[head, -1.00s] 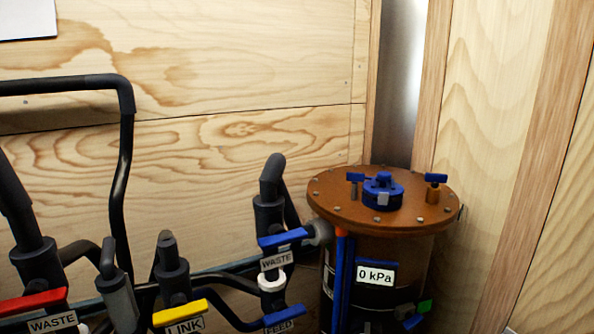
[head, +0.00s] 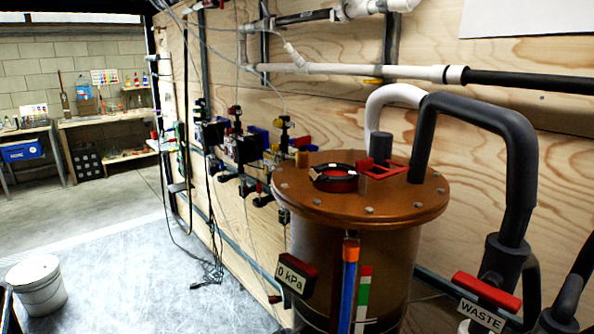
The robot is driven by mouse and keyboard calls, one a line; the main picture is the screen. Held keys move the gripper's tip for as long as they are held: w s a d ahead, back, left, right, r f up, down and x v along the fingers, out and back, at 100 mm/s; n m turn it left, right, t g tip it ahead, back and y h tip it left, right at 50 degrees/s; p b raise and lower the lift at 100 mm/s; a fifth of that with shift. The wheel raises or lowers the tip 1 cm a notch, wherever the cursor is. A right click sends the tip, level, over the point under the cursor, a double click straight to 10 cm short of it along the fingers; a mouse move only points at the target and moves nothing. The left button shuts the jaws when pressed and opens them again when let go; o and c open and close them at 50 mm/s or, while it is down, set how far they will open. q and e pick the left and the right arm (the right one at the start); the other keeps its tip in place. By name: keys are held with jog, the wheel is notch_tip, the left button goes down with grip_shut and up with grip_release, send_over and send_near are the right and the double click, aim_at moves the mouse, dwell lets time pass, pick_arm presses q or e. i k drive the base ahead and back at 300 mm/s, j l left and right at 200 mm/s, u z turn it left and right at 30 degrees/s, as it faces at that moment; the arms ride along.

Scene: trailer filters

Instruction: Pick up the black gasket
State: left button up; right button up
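What looks like the black gasket (head: 322,170) is a thin dark ring on the brown lid (head: 408,204) of a round tank. It lies at or around a red round fitting (head: 338,184) left of the lid's middle. I cannot tell exactly how it is seated. Neither of my grippers is in view.
A red bracket-like part (head: 380,168) and thick dark and white pipes stand at the lid's back. A 0 kPa gauge (head: 292,277) hangs on the tank's left. A WASTE valve (head: 487,290) is at right. A white bucket (head: 36,284) stands on the otherwise open floor at left.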

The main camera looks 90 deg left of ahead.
aim_at(317, 176)
jog(key=u, duration=2.55)
